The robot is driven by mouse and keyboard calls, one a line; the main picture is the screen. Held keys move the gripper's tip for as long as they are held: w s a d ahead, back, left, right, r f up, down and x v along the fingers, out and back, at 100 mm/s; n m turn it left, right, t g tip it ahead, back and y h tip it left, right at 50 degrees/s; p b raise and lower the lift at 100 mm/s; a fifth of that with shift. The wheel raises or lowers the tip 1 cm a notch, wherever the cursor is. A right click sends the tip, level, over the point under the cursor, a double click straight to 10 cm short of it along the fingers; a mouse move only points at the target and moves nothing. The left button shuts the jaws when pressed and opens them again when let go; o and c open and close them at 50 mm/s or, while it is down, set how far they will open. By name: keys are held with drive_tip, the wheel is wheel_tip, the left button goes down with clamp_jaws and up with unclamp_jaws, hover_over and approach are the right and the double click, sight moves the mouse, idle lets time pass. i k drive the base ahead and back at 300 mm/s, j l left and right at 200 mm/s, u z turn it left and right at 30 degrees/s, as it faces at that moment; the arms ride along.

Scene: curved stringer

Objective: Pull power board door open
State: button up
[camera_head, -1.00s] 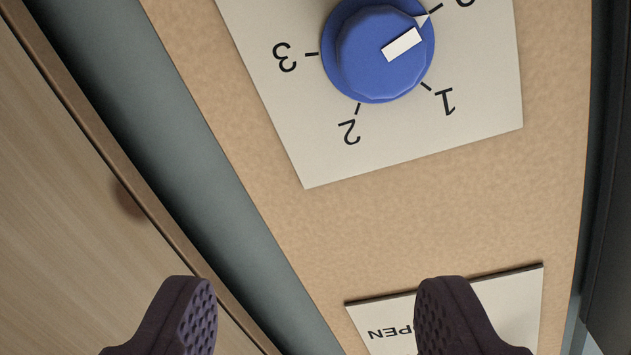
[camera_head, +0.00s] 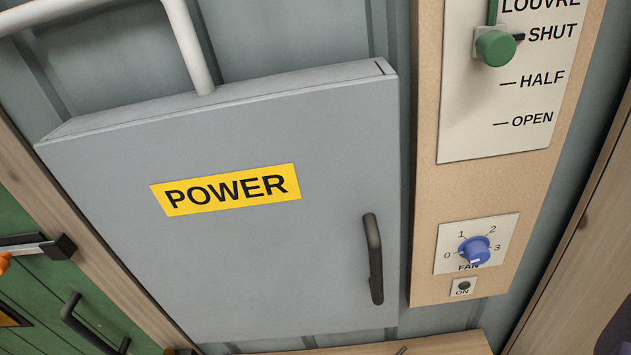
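The power board is a grey box with a closed door (camera_head: 270,260) that carries a yellow POWER label (camera_head: 226,190). A dark vertical bar handle (camera_head: 374,258) sits on the right side of the door, low down. Nothing touches the handle. The fingers of my gripper do not show in this view, so whether they are open or shut is hidden.
Right of the door is a tan panel with a blue fan knob (camera_head: 474,250), a small ON button (camera_head: 464,286) and a green louvre knob (camera_head: 495,47) at SHUT. A white pipe (camera_head: 188,45) meets the box top. A green door (camera_head: 50,305) is at left.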

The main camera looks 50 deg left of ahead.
sight(278, 215)
drive_tip(key=k+j+u, duration=0.1)
drive_tip(key=u, duration=0.95)
